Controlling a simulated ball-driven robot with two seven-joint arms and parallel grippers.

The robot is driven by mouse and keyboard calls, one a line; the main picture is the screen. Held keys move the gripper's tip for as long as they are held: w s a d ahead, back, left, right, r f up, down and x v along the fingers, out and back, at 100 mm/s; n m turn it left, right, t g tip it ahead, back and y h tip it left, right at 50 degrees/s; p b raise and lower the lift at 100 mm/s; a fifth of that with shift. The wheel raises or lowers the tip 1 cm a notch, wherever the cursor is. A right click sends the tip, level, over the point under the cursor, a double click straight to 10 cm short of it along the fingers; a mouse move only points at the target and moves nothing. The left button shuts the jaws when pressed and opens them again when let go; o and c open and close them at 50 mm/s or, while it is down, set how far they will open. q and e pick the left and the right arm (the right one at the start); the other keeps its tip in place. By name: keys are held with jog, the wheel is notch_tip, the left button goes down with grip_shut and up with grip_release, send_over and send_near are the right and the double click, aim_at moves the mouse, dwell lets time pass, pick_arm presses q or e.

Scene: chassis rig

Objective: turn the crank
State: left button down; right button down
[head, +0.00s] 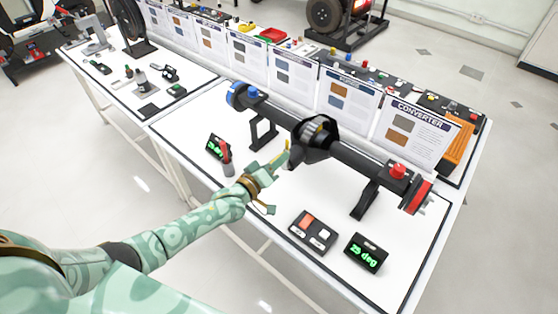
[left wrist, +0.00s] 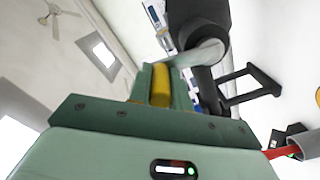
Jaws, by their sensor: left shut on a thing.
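A dark axle (head: 360,158) with a bulky round housing (head: 316,140) at its middle lies across the white table. My left gripper (head: 283,155) is at the near left side of the housing. In the head view the handle is mostly hidden by the fingers and housing. My right gripper is not in view.
A red-and-grey lever (head: 227,158) stands near my left forearm, beside a small green-lit display (head: 213,147). A switch box (head: 313,232) and a display reading 25 deg (head: 365,253) sit at the front. Black stands (head: 364,200) hold the axle. Printed panels (head: 348,95) line the back.

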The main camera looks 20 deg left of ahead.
pick_arm(q)
jog(key=c, duration=1.3)
grip_release()
jog(key=shift+s, duration=0.15)
jog(key=p+v, duration=0.1)
jog(key=v, duration=1.5)
jog(key=shift+p, duration=0.3)
jog(key=shift+a, duration=0.1)
